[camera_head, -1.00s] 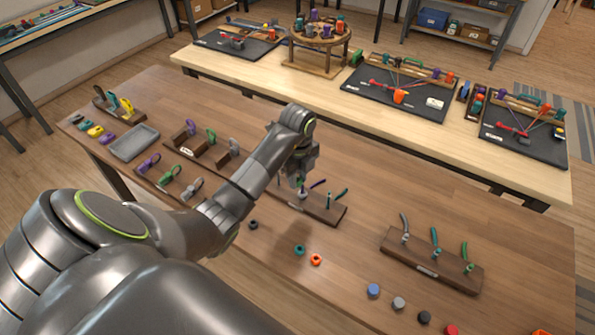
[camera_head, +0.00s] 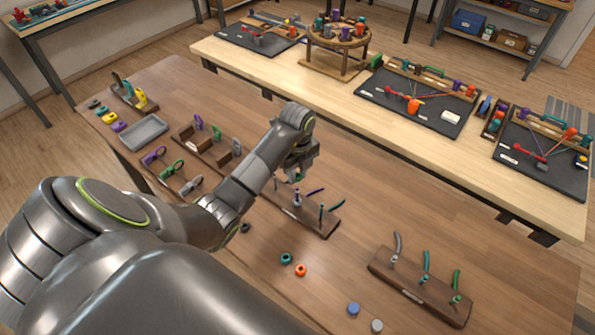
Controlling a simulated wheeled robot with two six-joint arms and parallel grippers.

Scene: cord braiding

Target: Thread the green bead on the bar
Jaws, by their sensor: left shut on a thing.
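My left gripper (camera_head: 297,168) points down over the left part of a dark wooden rack (camera_head: 318,227). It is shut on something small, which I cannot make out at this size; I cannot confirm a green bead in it. The rack carries slanted bars, including a purple one (camera_head: 315,191) and a green-teal one (camera_head: 338,205). A grey post (camera_head: 297,198) stands just below the gripper. On the table in front lie a teal-green bead (camera_head: 286,258), an orange bead (camera_head: 300,270) and a dark bead (camera_head: 245,227). My right gripper is not in view.
A second rack with slanted bars (camera_head: 420,290) stands to the right. Blue (camera_head: 353,309) and grey (camera_head: 377,325) pieces lie before it. A grey tray (camera_head: 144,133) and holders stand at left. The wooden table between the racks is clear.

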